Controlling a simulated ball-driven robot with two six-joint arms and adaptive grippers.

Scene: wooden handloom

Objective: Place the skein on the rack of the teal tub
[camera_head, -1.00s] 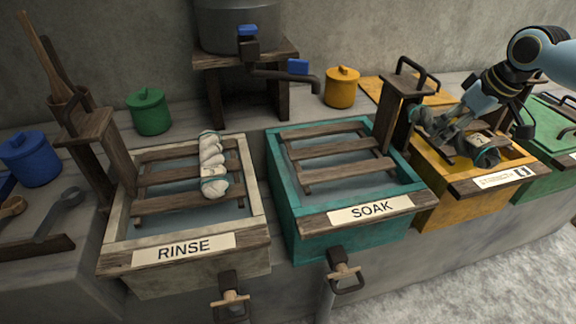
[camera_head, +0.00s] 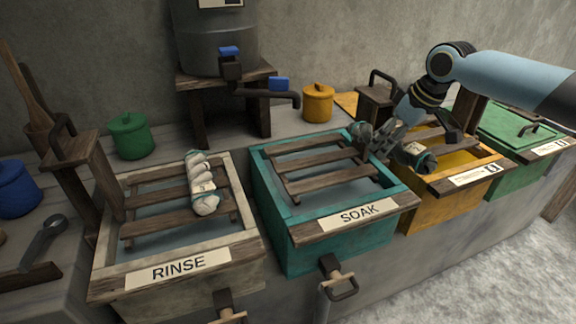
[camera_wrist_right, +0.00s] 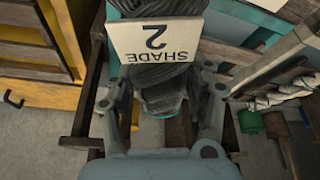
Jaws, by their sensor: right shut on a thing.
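My right gripper (camera_head: 388,143) is shut on a dark grey skein (camera_head: 415,158) with teal ties. The skein is held above the place where the teal tub and the yellow tub meet. In the right wrist view the skein (camera_wrist_right: 160,85) sits between the fingers and carries a tag (camera_wrist_right: 155,40) reading "SHADE 2". The teal tub (camera_head: 268,190), labelled "SOAK", has a slatted wooden rack (camera_head: 320,163) over its liquid. No skein lies on that rack. My left gripper is not in view.
A cream skein (camera_head: 202,182) lies on the rack of the "RINSE" tub (camera_head: 250,243) at left. The yellow tub (camera_head: 425,212) and green tub (camera_head: 535,170) stand at right. A tap (camera_head: 270,95) and a yellow pot (camera_head: 318,103) are behind the teal tub.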

